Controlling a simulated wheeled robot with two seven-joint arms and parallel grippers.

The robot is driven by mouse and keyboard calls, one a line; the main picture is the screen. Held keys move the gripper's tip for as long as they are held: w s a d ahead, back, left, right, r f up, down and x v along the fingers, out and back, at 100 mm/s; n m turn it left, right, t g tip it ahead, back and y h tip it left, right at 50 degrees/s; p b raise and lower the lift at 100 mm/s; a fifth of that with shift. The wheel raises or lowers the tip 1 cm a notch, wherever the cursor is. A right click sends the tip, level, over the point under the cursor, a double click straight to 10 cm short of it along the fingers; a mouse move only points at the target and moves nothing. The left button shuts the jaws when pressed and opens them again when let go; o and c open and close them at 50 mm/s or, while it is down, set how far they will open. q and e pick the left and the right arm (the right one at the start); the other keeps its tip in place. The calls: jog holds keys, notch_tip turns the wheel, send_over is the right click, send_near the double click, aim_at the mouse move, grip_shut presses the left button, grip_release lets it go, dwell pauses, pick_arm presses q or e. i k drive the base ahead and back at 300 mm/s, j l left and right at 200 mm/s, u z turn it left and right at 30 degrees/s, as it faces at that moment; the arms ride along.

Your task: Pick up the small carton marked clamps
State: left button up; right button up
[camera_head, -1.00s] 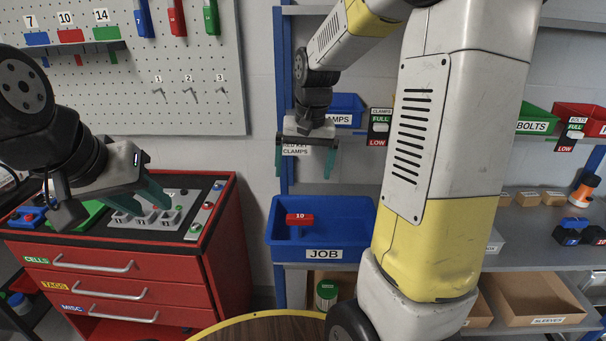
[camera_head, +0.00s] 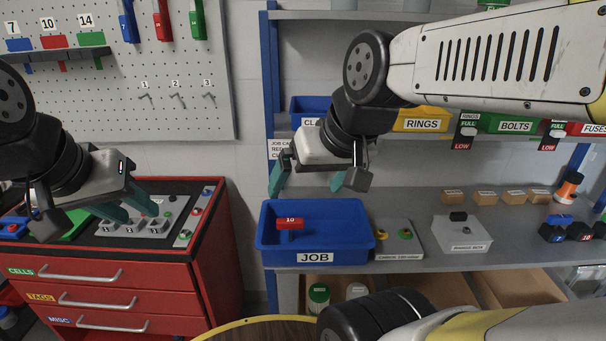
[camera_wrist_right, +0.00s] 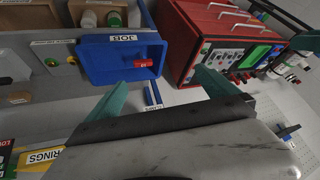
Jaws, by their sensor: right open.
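Several small brown cartons stand in a row on the shelf at the right in the head view: a first carton (camera_head: 453,198), a second carton (camera_head: 485,199), a third carton (camera_head: 514,197) and a fourth carton (camera_head: 541,196). Their labels are too small to read, so I cannot tell which is marked clamps. My right gripper (camera_head: 307,183) is open and empty above the blue JOB bin, well left of the cartons. It also shows open in the right wrist view (camera_wrist_right: 163,92). My left gripper (camera_head: 128,207) is open over the red cabinet's top panel, apparently empty.
The blue JOB bin (camera_head: 275,246) holds a red block (camera_head: 290,223). An orange-and-white bottle (camera_head: 567,190) stands right of the cartons. Labelled bins, including yellow RINGS (camera_head: 421,124), line the shelf above.

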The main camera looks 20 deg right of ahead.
aim_at(536, 196)
jog(key=z, duration=2.2)
jog(key=i+l+u, duration=0.1)
jog(key=u, duration=0.4)
jog(key=i+l+u, duration=0.25)
jog(key=l+u, duration=0.2)
jog(key=l, duration=0.3)
jog(key=i+l+u, duration=0.1)
jog(key=l+u, duration=0.15)
jog(key=l, duration=0.15)
jog(key=i+l, duration=0.15)
jog(key=l, duration=0.25)
jog(key=i+l, duration=0.2)
jog(key=l, duration=0.15)
jog(key=i+l, duration=0.15)
jog(key=l, duration=0.25)
jog(key=i+l+u, duration=0.1)
jog(key=l, duration=0.25)
jog(key=i+l, duration=0.25)
jog(key=l, duration=0.15)
